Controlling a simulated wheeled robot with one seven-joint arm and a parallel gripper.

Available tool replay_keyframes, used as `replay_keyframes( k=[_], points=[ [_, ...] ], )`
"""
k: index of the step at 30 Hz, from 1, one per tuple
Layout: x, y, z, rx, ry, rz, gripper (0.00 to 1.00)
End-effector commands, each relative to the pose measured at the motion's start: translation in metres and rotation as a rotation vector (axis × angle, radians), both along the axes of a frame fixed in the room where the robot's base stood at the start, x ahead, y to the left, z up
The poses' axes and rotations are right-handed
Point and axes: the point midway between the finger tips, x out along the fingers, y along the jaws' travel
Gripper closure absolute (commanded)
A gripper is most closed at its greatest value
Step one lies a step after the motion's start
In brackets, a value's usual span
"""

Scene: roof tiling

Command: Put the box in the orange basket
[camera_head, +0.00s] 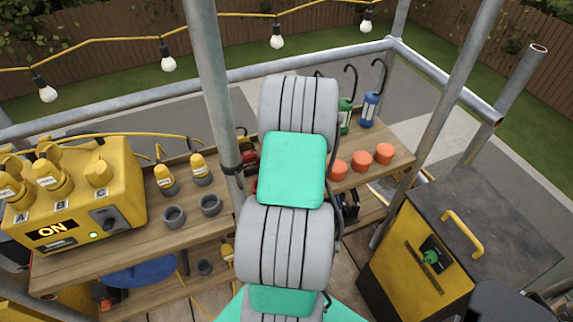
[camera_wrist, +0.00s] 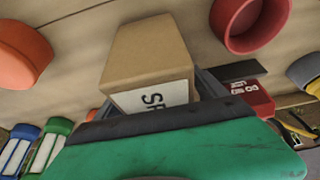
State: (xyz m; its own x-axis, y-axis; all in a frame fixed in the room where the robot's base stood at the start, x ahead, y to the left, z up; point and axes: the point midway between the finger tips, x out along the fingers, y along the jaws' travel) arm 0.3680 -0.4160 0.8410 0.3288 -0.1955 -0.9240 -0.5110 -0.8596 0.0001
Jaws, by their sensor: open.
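A brown cardboard box (camera_wrist: 148,55) with a white label, partly readable as "SP", shows in the wrist view on a wooden surface. My gripper (camera_wrist: 155,100) is open. Its green, black-edged body fills the bottom of that view, and a dark grey part shows just right of the box. The box lies directly in front of the gripper; its lower part is hidden, and I cannot tell whether the fingers touch it. In the head view my arm covers the gripper and the box. I cannot make out an orange basket in either view.
Orange round pieces (camera_head: 361,160) stand on the wooden shelf right of my arm, near blue (camera_head: 369,109) and green bottles. A red cup-like ring (camera_wrist: 250,22) is close to the box. A yellow control unit (camera_head: 80,190) stands left. Metal scaffold poles (camera_head: 215,90) rise nearby.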

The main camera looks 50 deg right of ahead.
Motion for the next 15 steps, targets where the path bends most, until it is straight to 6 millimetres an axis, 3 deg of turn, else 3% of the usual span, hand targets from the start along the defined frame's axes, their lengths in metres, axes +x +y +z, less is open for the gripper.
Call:
replay_keyframes(
  k=[12,15],
  points=[
    [0.0000,0.0000,-0.0018,0.000,0.000,0.000,0.18],
    [0.0000,0.0000,-0.0019,0.000,0.000,0.000,0.25]
  ],
)
